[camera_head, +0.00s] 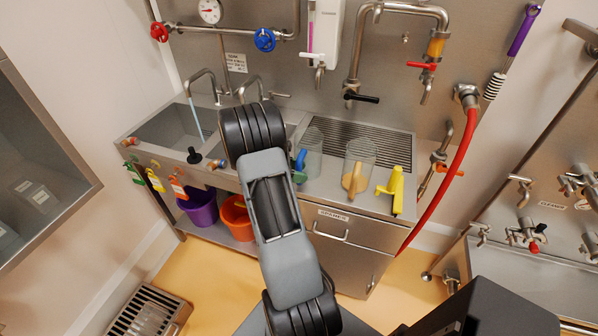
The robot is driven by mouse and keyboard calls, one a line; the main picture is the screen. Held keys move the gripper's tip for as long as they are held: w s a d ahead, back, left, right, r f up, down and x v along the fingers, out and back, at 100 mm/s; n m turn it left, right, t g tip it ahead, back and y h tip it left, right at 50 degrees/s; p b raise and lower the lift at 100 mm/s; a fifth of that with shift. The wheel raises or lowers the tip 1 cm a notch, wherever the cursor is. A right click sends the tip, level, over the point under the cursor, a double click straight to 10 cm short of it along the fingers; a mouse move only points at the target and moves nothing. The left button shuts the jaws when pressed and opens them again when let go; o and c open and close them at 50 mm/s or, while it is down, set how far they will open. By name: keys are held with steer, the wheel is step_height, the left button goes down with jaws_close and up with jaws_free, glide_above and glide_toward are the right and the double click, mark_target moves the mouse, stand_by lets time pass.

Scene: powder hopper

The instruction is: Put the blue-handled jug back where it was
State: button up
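The blue-handled jug (313,149) is a clear, see-through vessel. It appears upright on the steel counter, just right of my arm, near the ribbed drainboard. Its blue handle (301,159) faces left, toward my arm. A small dark and greenish part shows just below the handle; I cannot tell what it is. My arm reaches up the middle of the picture, and its dark end joint hides what lies behind it. I cannot make out my gripper or its fingers, nor whether they touch the jug.
A second clear jug with a tan handle (360,167) and a yellow bottle-like tool (394,188) stand to the right on the counter (335,192). Sinks with taps (170,127) are at left, one tap running. Purple (200,208) and orange (237,217) buckets sit below. A red hose (449,180) hangs right.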

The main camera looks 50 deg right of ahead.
steer(key=shift+r, duration=0.1)
steer(key=shift+w+r, duration=0.1)
steer(key=shift+r, duration=0.1)
steer(key=b+v, duration=0.2)
steer(key=v, duration=0.9)
steer(key=s+a+r+m+t+y, duration=0.2)
steer(key=s+a+m+t+y, duration=0.1)
steer(key=a, duration=0.6)
steer(key=s+a+r+m+t+y, duration=0.2)
steer(key=a+t, duration=0.4)
steer(key=a, duration=0.3)
steer(key=s+a+r+m+t+y, duration=0.2)
steer(key=s+a+m+t+y, duration=0.1)
steer(key=a, duration=0.6)
steer(key=shift+s+a+r+m+t+y, duration=0.15)
steer(key=shift+s+a+m+t+y, duration=0.2)
steer(key=shift+s+t+y, duration=0.55)
steer(key=shift+w+h, duration=0.3)
steer(key=shift+c, duration=0.5)
